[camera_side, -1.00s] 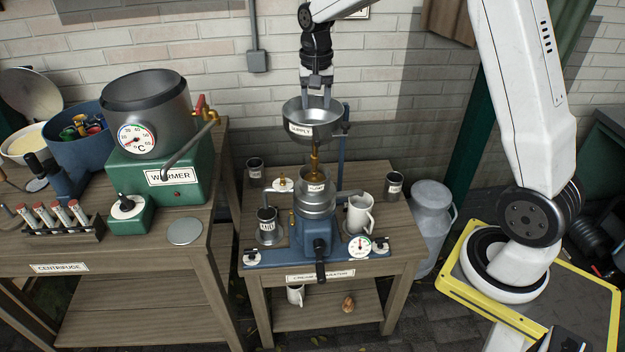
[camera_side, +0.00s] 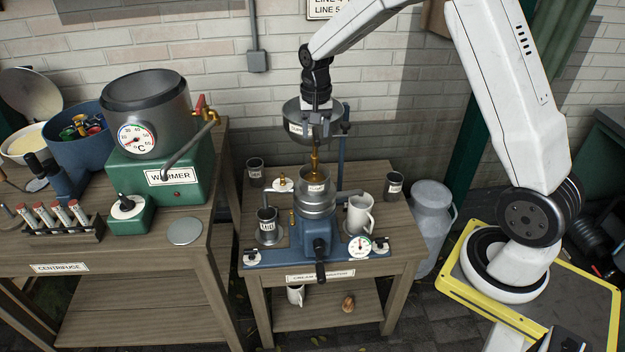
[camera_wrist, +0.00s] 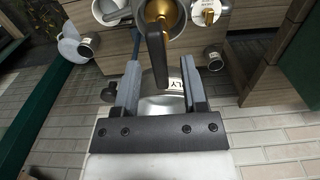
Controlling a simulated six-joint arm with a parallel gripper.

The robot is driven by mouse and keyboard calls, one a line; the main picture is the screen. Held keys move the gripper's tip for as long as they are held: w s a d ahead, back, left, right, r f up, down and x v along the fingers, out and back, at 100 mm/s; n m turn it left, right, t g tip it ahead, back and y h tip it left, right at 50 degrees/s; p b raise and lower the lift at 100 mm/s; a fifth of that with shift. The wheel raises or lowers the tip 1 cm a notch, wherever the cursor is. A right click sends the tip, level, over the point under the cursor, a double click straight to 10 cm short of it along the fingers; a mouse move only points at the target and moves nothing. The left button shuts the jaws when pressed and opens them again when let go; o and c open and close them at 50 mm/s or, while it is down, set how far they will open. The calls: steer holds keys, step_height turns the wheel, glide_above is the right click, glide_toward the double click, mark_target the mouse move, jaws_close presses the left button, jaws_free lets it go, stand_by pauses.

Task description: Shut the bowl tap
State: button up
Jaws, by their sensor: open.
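The supply bowl (camera_side: 291,118) is a metal bowl held on a post above the separator, and its brass tap (camera_side: 315,156) hangs below it. In the wrist view the tap's brass part (camera_wrist: 172,12) is at the top, with a dark lever (camera_wrist: 156,52) reaching down the picture. My gripper (camera_side: 319,128) is in front of the bowl in the side view, covering part of it. In the wrist view my gripper (camera_wrist: 160,68) is open, with one finger on either side of the lever's end. I cannot tell whether either finger touches it.
The blue separator (camera_side: 312,236) stands below on a wooden table (camera_side: 386,262), with a white jug (camera_side: 360,215) and a dark cup (camera_side: 267,222) beside it. A blue post (camera_side: 344,145) rises right of the bowl. The green warmer (camera_side: 158,178) stands on the left bench.

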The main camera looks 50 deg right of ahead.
steer(key=shift+c, duration=0.2)
jaws_close()
steer(key=shift+n, duration=0.4)
steer(key=shift+d+n, duration=0.4)
steer(key=shift+n, duration=2.45)
steer(key=shift+d+n, duration=0.45)
steer(key=shift+n, duration=2.45)
steer(key=shift+d+n, duration=0.4)
steer(key=shift+n, duration=2.45)
